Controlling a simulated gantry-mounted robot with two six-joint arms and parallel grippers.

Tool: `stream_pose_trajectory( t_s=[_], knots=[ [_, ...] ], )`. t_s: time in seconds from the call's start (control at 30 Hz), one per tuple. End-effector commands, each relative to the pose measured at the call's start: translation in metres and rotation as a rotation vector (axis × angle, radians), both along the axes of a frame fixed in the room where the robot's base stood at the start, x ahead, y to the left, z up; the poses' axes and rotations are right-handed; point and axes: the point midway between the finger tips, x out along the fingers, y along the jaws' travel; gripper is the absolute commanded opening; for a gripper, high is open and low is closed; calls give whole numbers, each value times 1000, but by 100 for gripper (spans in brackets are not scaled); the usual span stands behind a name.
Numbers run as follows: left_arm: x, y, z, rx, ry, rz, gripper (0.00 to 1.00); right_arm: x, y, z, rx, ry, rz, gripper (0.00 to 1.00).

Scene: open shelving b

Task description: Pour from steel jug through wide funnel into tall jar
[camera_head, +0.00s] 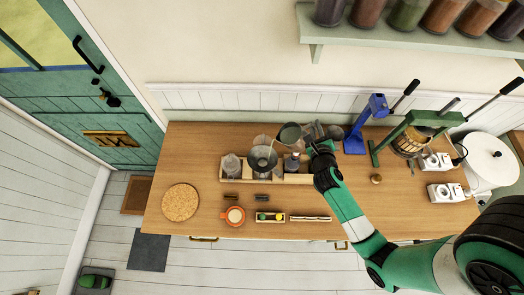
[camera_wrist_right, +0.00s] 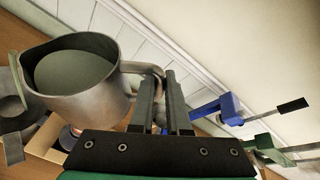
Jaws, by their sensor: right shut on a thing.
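The steel jug (camera_head: 290,135) is up behind the wooden rack, tilted toward the wide funnel (camera_head: 263,158). A thin pale streak runs between the jug's lip and the funnel. My right gripper (camera_head: 312,146) is shut on the jug's handle at its right side. In the right wrist view the jug (camera_wrist_right: 105,100) holds a grey-green content, and my right gripper (camera_wrist_right: 161,90) has its fingers at the handle. The funnel sits in the rack's middle; the tall jar beneath it is hidden from above. My left gripper is not in view.
The wooden rack (camera_head: 240,180) also holds a clear glass vessel (camera_head: 231,165) and a dark bottle (camera_head: 292,163). A blue press (camera_head: 365,122) stands right.

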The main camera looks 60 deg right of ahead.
Motion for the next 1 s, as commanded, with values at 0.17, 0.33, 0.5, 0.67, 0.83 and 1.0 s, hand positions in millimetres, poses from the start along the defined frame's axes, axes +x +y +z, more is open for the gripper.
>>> stream_pose_trajectory(
  t_s=[0.17,0.33,0.5,0.67,0.83,1.0],
  knots=[
    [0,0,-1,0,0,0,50,0,0,2,-7,1,-1,0],
    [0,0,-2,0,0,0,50,0,0,2,-11,7,-3,0],
    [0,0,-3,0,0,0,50,0,0,2,-17,11,-4,0],
    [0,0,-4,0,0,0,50,-1,0,2,-22,16,-6,0],
    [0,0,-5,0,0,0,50,-1,-1,2,-26,21,-7,0],
    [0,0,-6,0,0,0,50,-1,-1,3,-30,27,-8,0]
  ],
)
